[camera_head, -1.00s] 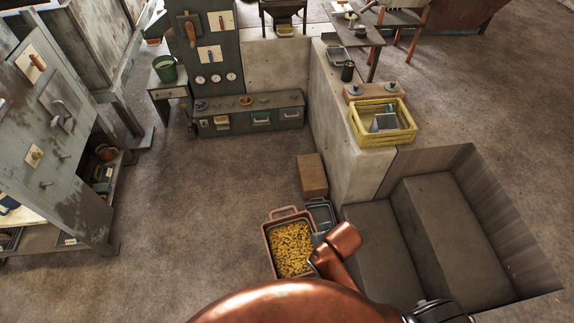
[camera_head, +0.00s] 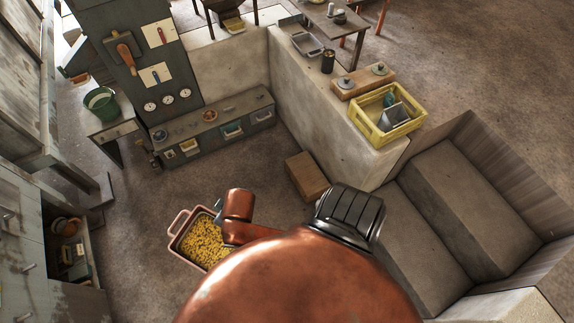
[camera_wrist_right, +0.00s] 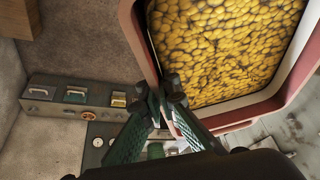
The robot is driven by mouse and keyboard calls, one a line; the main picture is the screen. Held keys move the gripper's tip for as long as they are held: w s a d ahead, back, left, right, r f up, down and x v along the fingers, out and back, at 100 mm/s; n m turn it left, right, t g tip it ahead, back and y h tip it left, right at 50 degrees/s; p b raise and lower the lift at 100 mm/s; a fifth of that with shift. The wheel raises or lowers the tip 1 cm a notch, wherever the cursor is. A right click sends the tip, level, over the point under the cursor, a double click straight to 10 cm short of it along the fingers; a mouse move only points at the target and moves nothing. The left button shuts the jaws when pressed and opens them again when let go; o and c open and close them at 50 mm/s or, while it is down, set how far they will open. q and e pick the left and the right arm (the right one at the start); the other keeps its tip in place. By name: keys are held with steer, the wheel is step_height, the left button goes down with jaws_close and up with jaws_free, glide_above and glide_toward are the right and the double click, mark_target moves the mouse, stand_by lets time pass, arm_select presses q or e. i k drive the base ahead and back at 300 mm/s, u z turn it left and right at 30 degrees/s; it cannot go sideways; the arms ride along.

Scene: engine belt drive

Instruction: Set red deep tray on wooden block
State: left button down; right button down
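The red deep tray (camera_head: 176,252), filled with small yellow pieces, is left of centre in the head view, tilted in the picture. In the right wrist view the tray (camera_wrist_right: 300,80) fills the upper right, close to the camera. My right gripper (camera_wrist_right: 163,92) has its fingertips close together at the tray's side rim and appears shut on it. In the head view my copper arm hides most of this gripper. The wooden block (camera_head: 307,176) lies on the floor to the right of the tray, beside the concrete wall, with its top bare. My left gripper is not in view.
A low grey cabinet (camera_head: 215,125) stands behind the tray. A concrete wall (camera_head: 340,130) and a stepped pit (camera_head: 430,220) are right of the block. A yellow crate (camera_head: 388,113) sits on the wall. Floor between tray and block is clear.

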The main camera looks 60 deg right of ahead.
mark_target(307, 172)
steer(key=z, duration=0.5)
steer(key=i, duration=1)
steer(key=z, duration=1)
steer(key=i, duration=0.35)
steer(key=z, duration=0.35)
